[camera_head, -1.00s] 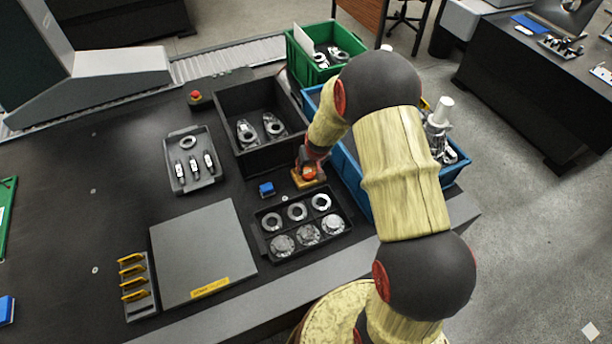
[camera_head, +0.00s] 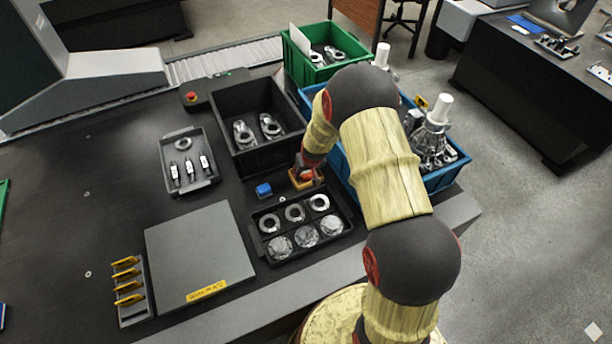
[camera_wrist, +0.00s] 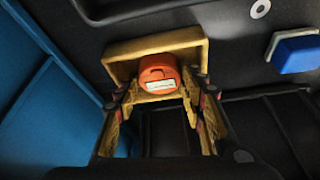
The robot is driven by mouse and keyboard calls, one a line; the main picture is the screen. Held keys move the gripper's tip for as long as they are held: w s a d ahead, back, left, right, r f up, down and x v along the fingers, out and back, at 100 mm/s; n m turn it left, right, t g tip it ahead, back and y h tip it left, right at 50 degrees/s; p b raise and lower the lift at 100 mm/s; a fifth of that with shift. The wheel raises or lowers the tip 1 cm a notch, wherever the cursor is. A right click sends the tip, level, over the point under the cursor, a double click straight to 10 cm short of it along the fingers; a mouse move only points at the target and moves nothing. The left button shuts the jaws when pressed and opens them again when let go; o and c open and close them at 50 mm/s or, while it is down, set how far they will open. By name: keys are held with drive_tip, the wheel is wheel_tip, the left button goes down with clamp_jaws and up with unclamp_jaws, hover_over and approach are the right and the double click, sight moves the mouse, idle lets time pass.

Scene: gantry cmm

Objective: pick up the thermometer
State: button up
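An orange, rounded device with a pale label, which I take to be the thermometer (camera_wrist: 158,72), sits at a yellow square frame (camera_wrist: 190,42) on the dark table. In the head view the thermometer (camera_head: 307,175) is a small orange spot, partly hidden by my wrist. My gripper (camera_wrist: 159,92) is open, with one finger on each side of the thermometer in the wrist view. Gaps show between the fingers and it; I cannot tell how deep it lies between them. In the head view the fingers are mostly hidden.
A blue block (camera_head: 264,190) lies left of the frame. A black tray of metal rings and discs (camera_head: 262,246) is in front. A black bin (camera_head: 232,97) stands behind, and a blue crate (camera_head: 444,178) stands right. A grey plate (camera_head: 200,250) lies at left.

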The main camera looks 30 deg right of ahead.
drive_tip(key=c, duration=0.6)
